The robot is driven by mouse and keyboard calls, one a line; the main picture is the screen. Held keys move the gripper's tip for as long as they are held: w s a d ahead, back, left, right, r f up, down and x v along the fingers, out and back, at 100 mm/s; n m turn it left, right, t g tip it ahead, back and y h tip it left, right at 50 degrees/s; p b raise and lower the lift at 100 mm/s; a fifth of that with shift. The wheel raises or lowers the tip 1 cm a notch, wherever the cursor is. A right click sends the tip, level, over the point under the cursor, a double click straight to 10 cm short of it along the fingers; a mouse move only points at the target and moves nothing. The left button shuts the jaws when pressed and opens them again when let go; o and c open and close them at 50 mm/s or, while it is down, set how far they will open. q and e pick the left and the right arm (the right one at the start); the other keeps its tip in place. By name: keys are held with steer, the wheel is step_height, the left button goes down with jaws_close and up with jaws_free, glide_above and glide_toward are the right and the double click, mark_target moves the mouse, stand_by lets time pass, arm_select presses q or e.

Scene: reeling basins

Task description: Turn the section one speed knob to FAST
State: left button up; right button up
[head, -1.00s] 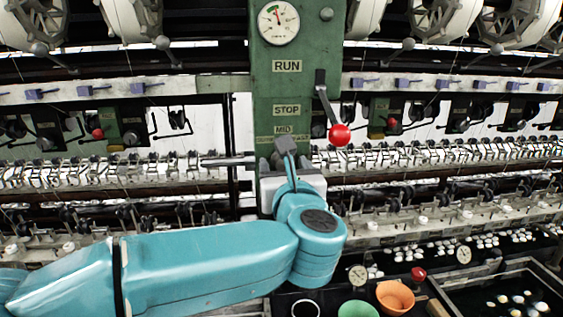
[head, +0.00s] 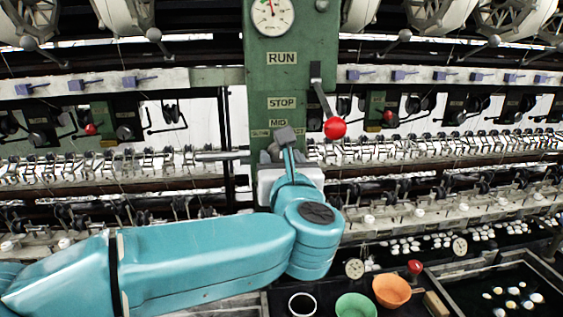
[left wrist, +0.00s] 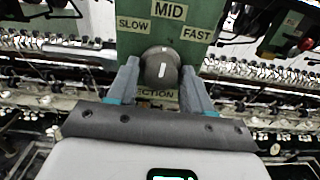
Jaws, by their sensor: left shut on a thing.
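The speed knob (left wrist: 161,66) is a dark grey round knob with a white mark on the green post (head: 291,85). In the left wrist view, the labels SLOW (left wrist: 134,24), MID (left wrist: 171,12) and FAST (left wrist: 197,33) stand above it. The white mark looks close to upright, toward MID. My left gripper (head: 284,146) is at the post below the MID label. In the left wrist view its fingers (left wrist: 160,76) are shut on the knob from both sides. A SECTION label below is partly hidden by the gripper. My right gripper is not in view.
A red-balled lever (head: 334,127) hangs on the post just right of my left gripper, beside the RUN and STOP labels. A dial gauge (head: 271,14) is above. Green (head: 356,307) and orange (head: 391,290) bowls and a dark basin (head: 505,290) are at lower right.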

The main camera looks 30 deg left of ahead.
arm_select(q)
steer(key=m+b, duration=0.1)
steer(key=m, duration=0.2)
steer(key=shift+m, duration=2.8)
steer(key=o, duration=0.8)
steer(key=shift+o, duration=0.2)
steer(key=shift+s, duration=0.1)
